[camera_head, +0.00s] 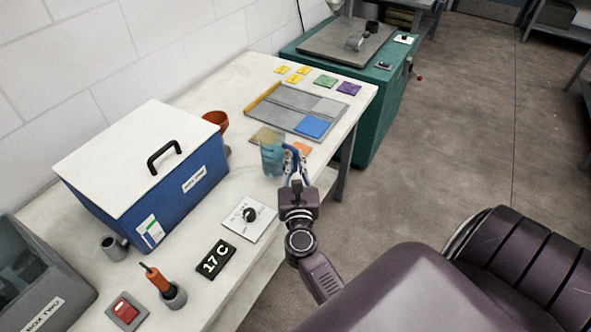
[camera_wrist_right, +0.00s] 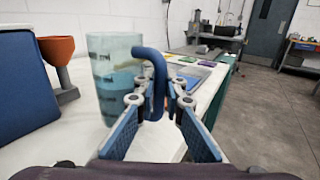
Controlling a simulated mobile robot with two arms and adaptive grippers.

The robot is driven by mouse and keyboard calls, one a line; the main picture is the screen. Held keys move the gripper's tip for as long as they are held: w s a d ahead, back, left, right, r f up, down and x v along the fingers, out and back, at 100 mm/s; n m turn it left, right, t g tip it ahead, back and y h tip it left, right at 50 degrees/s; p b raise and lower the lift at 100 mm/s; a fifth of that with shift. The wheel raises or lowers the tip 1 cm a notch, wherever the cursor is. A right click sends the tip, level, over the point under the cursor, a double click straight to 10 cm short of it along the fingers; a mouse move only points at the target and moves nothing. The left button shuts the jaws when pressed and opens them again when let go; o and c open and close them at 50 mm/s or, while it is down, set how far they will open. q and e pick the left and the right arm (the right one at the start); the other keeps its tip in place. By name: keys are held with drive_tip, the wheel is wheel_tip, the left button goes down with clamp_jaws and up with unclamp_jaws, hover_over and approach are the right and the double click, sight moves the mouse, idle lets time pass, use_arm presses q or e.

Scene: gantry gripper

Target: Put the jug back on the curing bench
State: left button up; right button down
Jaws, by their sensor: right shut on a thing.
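The jug (camera_head: 271,155) is a translucent blue-green cup with dark marks and a thick blue handle. It is upright over the white curing bench (camera_head: 330,163), near its front edge. I cannot tell whether its base touches the top. My right gripper (camera_head: 294,160) is shut on the jug's handle. In the right wrist view the jug (camera_wrist_right: 112,75) stands left of the fingers, and the blue handle passes between the fingertips of the right gripper (camera_wrist_right: 158,103). My left gripper is not in view.
A blue box with a white lid (camera_head: 128,160) and an orange funnel (camera_head: 216,121) stand behind and left of the jug. A grey tray with a blue square (camera_head: 290,105) lies beyond it. A dial plate (camera_head: 248,219) and 17 C display (camera_head: 215,260) lie nearer.

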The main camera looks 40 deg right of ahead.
sight(296, 169)
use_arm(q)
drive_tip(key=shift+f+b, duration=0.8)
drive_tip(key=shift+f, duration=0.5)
use_arm(e)
drive_tip(key=shift+f, duration=1.4)
drive_tip(key=shift+f, duration=0.15)
drive_tip(key=c, duration=2)
unclamp_jaws()
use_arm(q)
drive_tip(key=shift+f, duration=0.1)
use_arm(e)
drive_tip(key=b+v, duration=0.1)
drive_tip(key=v, duration=0.5)
drive_tip(key=shift+s+a, duration=0.1)
drive_tip(key=shift+a, duration=0.05)
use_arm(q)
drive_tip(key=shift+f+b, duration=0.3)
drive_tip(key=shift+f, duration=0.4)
use_arm(e)
drive_tip(key=shift+s+a, duration=0.35)
drive_tip(key=shift+s, duration=0.2)
